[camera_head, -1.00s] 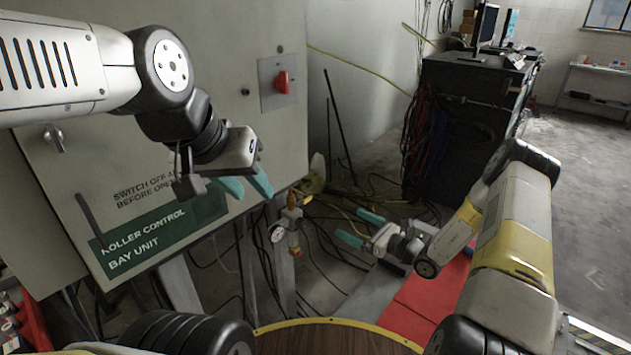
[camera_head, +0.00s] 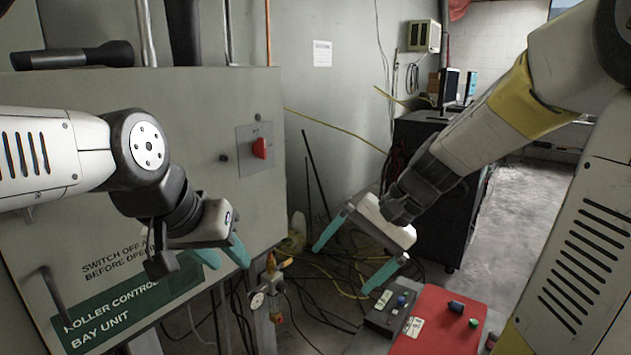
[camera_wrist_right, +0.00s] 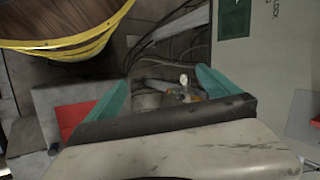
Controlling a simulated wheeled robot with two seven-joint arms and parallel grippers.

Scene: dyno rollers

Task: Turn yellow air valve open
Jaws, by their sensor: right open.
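The yellow air valve (camera_head: 271,264) is a small yellow-orange fitting on a post beside the grey cabinet, with a round white gauge (camera_head: 257,300) next to it. My right gripper (camera_head: 342,270) is open and empty, its teal fingers wide apart, to the right of the valve in the head view. In the right wrist view, small fittings with an orange part (camera_wrist_right: 188,92) show between the two fingers, partly hidden by the gripper body; they look like the valve assembly. My left gripper (camera_head: 230,264) hangs in front of the cabinet, left of the valve, its fingers apart and empty.
The grey cabinet (camera_head: 110,110) with a red switch (camera_head: 260,148) fills the left. A red box (camera_head: 440,325) and a dark control box (camera_head: 392,310) stand below my right arm. Cables lie on the floor behind. A black cabinet (camera_head: 440,220) stands at the back.

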